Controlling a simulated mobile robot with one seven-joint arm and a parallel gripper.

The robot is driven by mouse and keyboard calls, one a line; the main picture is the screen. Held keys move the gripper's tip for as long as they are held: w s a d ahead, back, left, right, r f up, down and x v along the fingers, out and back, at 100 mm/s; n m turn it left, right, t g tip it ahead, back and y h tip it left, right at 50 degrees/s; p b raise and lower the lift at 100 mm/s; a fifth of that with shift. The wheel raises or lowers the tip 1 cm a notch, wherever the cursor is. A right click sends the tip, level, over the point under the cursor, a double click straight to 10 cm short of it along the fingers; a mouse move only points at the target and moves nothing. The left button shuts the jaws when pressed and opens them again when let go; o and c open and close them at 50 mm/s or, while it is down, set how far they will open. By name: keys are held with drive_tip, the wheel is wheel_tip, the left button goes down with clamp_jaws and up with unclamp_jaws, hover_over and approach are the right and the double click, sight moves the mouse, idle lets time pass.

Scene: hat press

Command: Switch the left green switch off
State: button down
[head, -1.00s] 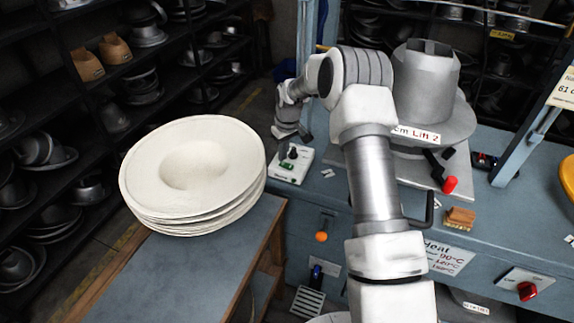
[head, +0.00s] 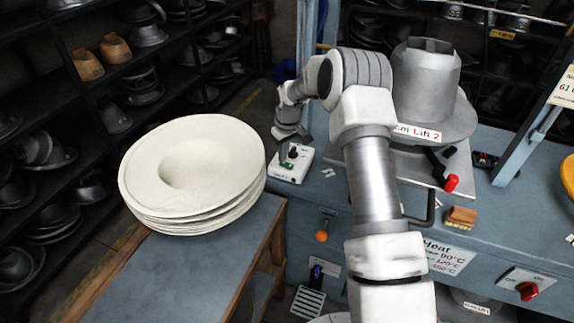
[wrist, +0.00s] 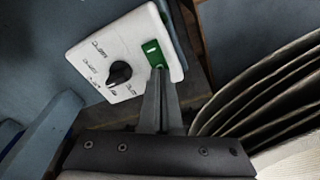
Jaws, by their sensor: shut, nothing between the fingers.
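The green switch (wrist: 152,50) is set in a white panel (wrist: 92,48) beside a black rotary knob (wrist: 119,73) in the wrist view. In the head view the white panel (head: 301,158) lies on the blue bench, and a little of the green switch (head: 287,166) shows. My gripper (wrist: 160,70) is shut and empty, its fingertips at the near end of the switch and covering part of it. I cannot tell whether they touch it. In the head view my gripper (head: 284,154) points down over the panel.
A stack of white hat blanks (head: 190,170) stands on a table left of the panel, and its rims (wrist: 270,85) are close to the gripper's right. A metal hat press (head: 425,90) stands right of my arm. A red-tipped lever (head: 451,182) and a wooden block (head: 460,217) are further right.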

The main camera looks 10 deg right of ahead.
drive_tip(key=shift+f+b, duration=0.35)
drive_tip(key=shift+f, duration=0.2)
drive_tip(key=shift+r, duration=0.15)
drive_tip(key=shift+r+p, duration=1.65)
drive_tip(key=shift+r, duration=1.75)
